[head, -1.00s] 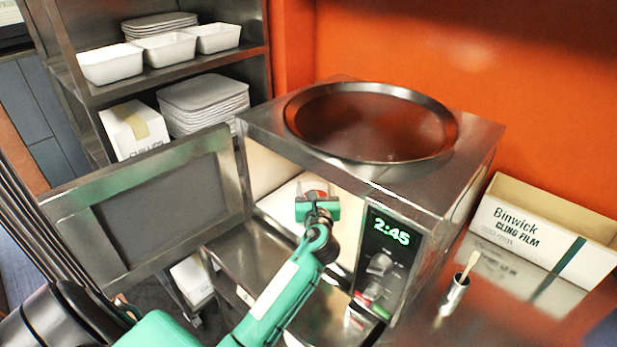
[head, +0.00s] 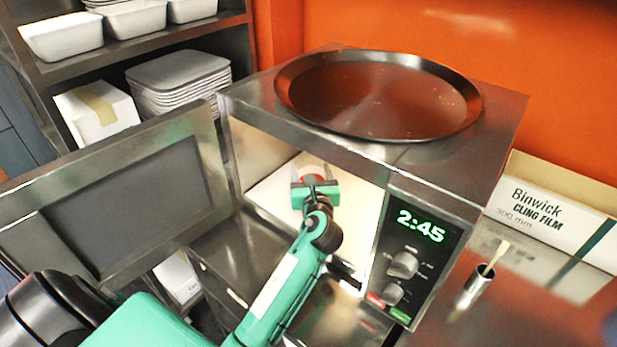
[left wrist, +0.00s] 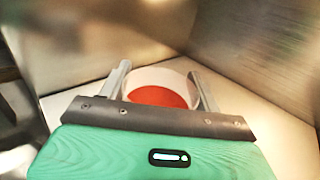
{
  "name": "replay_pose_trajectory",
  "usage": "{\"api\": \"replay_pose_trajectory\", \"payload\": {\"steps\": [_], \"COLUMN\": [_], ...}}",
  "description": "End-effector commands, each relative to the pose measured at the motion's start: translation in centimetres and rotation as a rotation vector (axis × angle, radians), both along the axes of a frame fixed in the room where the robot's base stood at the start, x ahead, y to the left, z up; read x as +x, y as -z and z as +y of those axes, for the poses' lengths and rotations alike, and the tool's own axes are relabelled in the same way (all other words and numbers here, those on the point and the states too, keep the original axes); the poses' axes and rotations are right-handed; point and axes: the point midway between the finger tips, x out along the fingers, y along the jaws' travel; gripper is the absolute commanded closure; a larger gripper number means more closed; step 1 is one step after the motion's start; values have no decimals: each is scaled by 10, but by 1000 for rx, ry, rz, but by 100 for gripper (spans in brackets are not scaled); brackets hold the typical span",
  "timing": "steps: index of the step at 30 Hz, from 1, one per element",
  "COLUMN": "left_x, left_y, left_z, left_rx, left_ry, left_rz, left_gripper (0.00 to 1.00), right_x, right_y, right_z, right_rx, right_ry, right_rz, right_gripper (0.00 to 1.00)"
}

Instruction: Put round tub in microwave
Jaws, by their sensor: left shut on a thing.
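The microwave (head: 300,131) stands on the counter with its door (head: 125,205) swung open to the left and its display reading 2:45. My left gripper (head: 314,172) reaches through the opening into the lit cavity. It is shut on the round tub (left wrist: 158,88), a whitish tub with red contents, between its two fingers in the left wrist view. In the head view the tub (head: 313,178) is mostly hidden by the gripper. It is over the pale cavity floor (left wrist: 270,122); whether it touches the floor I cannot tell. My right gripper is not in view.
A large dark round pan (head: 378,97) lies on top of the microwave. A cling film box (head: 545,215) and a small metal cup with a brush (head: 474,290) are at the right. A steel shelf (head: 140,62) with white tubs and stacked trays stands behind the door.

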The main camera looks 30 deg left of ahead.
Motion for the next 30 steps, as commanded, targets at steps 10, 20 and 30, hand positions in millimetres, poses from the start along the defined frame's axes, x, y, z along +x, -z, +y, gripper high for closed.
{"api": "replay_pose_trajectory", "payload": {"steps": [10,20,30], "left_x": [0,0,-24], "left_y": [2,2,2], "left_z": [-1,-1,-19], "left_rx": [0,-1,-3], "left_ry": [1,0,2], "left_rz": [2,2,3], "left_gripper": [71,14,14], "right_x": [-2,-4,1], "right_y": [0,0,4], "right_z": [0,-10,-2], "right_rx": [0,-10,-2], "right_ry": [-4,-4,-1], "right_rz": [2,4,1], "right_gripper": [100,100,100]}}
